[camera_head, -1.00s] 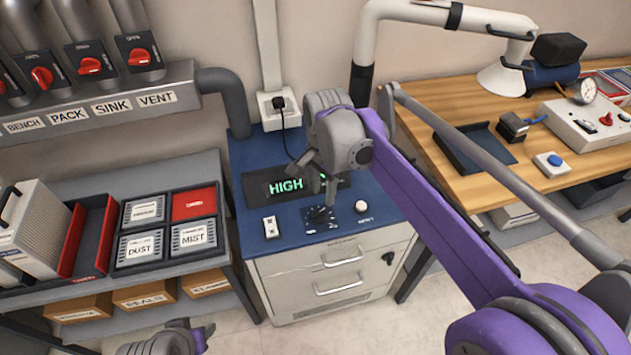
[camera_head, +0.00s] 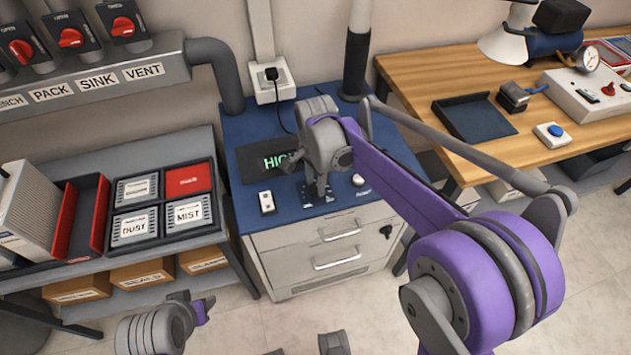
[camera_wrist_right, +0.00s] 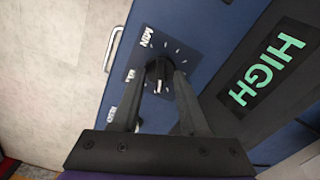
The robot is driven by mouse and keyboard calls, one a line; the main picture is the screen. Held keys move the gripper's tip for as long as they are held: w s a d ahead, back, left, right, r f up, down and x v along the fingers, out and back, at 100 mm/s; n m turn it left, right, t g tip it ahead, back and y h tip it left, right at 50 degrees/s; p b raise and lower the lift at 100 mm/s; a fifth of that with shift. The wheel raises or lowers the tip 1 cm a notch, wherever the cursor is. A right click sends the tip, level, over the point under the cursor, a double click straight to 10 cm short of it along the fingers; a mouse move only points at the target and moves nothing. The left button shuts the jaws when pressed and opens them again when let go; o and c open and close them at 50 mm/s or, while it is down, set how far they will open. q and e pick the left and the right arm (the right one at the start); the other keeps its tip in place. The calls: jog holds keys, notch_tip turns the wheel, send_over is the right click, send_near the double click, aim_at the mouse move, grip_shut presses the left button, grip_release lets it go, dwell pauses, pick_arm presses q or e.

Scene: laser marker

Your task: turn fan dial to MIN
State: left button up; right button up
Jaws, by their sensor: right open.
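The fan dial (camera_wrist_right: 158,72) is a black round knob on a dark plate with white ticks. In the right wrist view its light pointer mark faces down the picture, away from the MIN label (camera_wrist_right: 147,37). My right gripper (camera_wrist_right: 160,78) is open, with its fingertips on either side of the knob; I cannot tell whether they touch it. In the head view my right gripper (camera_head: 317,190) stands over the dial plate and hides most of it. The display (camera_head: 262,161) reads HIGH, partly hidden there and clear in the wrist view (camera_wrist_right: 268,65). My left gripper (camera_head: 198,310) is low at left, its jaws unclear.
The blue bench top (camera_head: 395,160) carries a white switch (camera_head: 266,202) left of the dial and a white round knob (camera_head: 358,180) to its right. A shelf with labelled boxes (camera_head: 135,226) stands left, a wooden table (camera_head: 420,72) right.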

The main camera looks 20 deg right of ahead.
grip_shut()
